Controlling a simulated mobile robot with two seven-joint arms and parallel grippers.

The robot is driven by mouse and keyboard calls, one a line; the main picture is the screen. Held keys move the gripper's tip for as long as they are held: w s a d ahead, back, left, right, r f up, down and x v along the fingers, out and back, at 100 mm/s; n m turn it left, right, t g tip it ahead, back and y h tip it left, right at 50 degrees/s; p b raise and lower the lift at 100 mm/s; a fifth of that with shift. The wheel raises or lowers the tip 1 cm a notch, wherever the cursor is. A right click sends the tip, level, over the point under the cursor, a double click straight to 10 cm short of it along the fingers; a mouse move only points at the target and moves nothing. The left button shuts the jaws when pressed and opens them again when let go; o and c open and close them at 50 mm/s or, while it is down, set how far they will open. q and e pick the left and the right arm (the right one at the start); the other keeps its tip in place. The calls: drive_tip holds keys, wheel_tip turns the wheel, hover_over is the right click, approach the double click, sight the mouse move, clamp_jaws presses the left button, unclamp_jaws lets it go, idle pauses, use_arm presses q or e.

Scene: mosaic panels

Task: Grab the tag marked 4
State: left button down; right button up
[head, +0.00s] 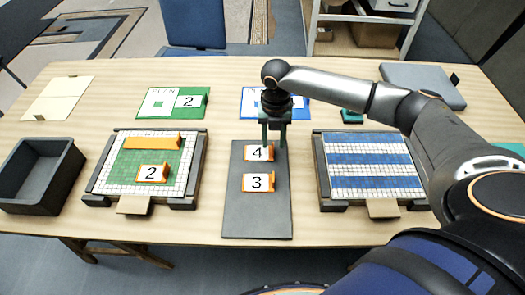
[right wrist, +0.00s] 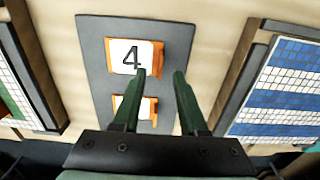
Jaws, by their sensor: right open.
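The tag marked 4 (head: 257,154) is a white card in an orange holder, at the far end of a dark grey board (head: 256,222). My right gripper (head: 274,143) is open and empty, above the board beside the tag. In the right wrist view its green fingertips (right wrist: 160,73) show below and right of the 4, with nothing between them. The tag marked 3 (head: 258,183) lies nearer on the same board; a finger partly hides it in the wrist view. My left gripper is not in view.
A green-and-white mosaic panel (head: 101,184) with a tag marked 2 (head: 153,173) and an orange bar (head: 152,142) stands left. A blue-and-white panel (head: 370,165) stands right. Behind are plan cards, one green (head: 197,112). A dark bin (head: 38,172) is far left.

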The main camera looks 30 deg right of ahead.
wheel_tip(320, 180, down, 2)
drive_tip(key=shift+f, duration=0.2)
clamp_jaws()
idle(0.5)
